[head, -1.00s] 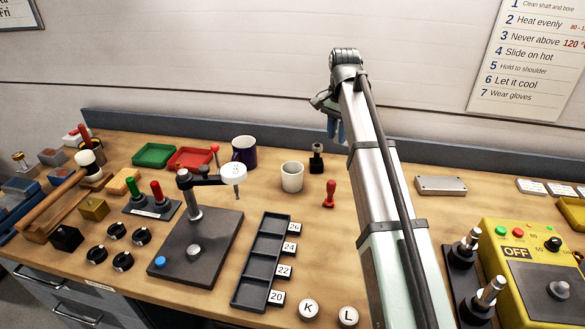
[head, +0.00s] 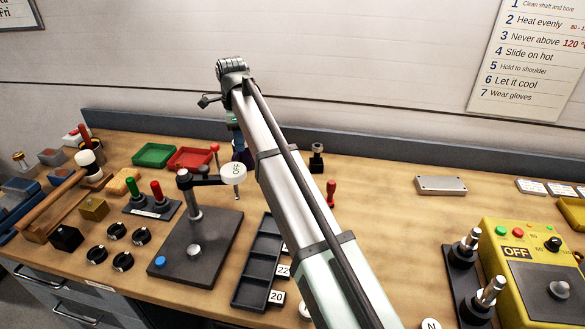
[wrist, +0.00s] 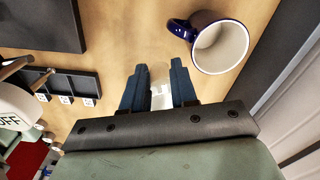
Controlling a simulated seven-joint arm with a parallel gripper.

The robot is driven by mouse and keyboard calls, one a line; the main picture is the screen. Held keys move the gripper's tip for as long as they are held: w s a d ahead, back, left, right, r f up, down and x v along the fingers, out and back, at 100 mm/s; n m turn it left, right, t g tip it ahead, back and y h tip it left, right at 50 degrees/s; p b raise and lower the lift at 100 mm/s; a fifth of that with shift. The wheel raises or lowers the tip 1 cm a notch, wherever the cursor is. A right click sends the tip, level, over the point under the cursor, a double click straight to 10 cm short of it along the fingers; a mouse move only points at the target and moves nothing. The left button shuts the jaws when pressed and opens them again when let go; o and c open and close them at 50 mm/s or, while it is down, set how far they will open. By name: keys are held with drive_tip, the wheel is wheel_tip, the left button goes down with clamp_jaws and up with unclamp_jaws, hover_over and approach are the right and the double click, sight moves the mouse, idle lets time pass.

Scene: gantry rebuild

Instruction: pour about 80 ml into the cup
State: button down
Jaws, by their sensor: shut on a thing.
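My gripper (wrist: 160,72) is shut on a pale, see-through vessel (wrist: 160,93) with a white mark, between its two dark blue fingers in the wrist view. Its shape and contents are unclear. In the head view my gripper (head: 237,135) hangs over the back of the bench, in front of a dark blue mug. The mug (wrist: 195,52) stands upright beside the fingers, at upper right in the wrist view. I see its pale inside and handle; the mug and the fingers look apart. The small white cup seen earlier does not show now; my arm covers its place.
A press (head: 193,205) with a white round head (head: 233,173) stands left of my arm. A dark slotted tray (head: 262,262) lies near it. A red-handled stamp (head: 331,193) and a small black object (head: 317,158) are right of my arm.

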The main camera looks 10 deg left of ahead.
drive_tip(key=s+a+f+m, duration=0.1)
drive_tip(key=s+a+f, duration=0.1)
drive_tip(key=a, duration=0.4)
drive_tip(key=shift+s+m, duration=0.4)
drive_tip(key=shift+s, duration=0.3)
drive_tip(key=shift+d, duration=0.1)
drive_tip(key=shift+y, duration=0.9)
drive_tip(key=f, duration=0.2)
drive_tip(key=d+f, duration=0.1)
drive_tip(key=f, duration=0.1)
drive_tip(key=shift+d, duration=0.2)
drive_tip(key=shift+w+d+y, duration=0.1)
drive_tip(key=shift+d+y, duration=0.1)
drive_tip(key=shift+y, duration=0.1)
drive_tip(key=w+d+r+g+y, duration=0.1)
drive_tip(key=d+r+y, duration=0.5)
drive_tip(key=r+y, duration=0.1)
drive_tip(key=shift+g, duration=0.3)
drive_tip(key=shift+w+d+r+y+p, duration=0.1)
drive_tip(key=shift+d+r+y+p, duration=0.15)
drive_tip(key=shift+y, duration=0.35)
drive_tip(key=shift+d+r+y, duration=0.35)
drive_tip(key=shift+y, duration=0.15)
